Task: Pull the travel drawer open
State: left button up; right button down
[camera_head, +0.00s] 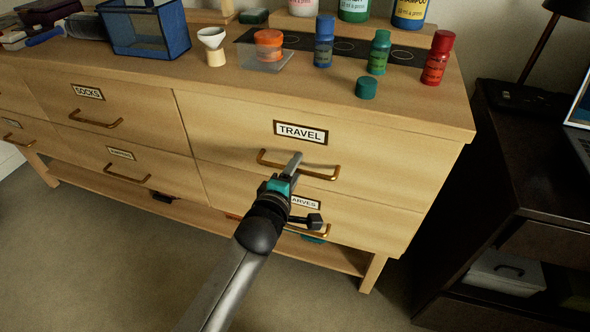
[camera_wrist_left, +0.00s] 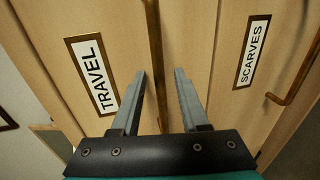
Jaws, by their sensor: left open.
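The travel drawer (camera_head: 235,120) is the upper right wooden drawer of the dresser, with a framed TRAVEL label (camera_head: 301,132). Its front looks flush with the dresser. Its brass bar handle (camera_head: 322,175) is below the label. My left gripper (camera_head: 294,162) is at the middle of this handle. In the left wrist view, the handle (camera_wrist_left: 153,28) runs between the two open fingers (camera_wrist_left: 160,76); whether either finger touches it I cannot tell. The TRAVEL label also shows there (camera_wrist_left: 92,76). My right gripper is out of view.
Below is the scarves drawer, its label (camera_head: 305,203) and handle partly hidden by my arm. Bottles, including a red one (camera_head: 437,58), and a blue basket (camera_head: 145,30) stand on the dresser top. A dark desk (camera_head: 530,150) stands to the right. Carpet in front is clear.

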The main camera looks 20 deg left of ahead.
pick_arm(q)
grip_shut()
dwell(1.4)
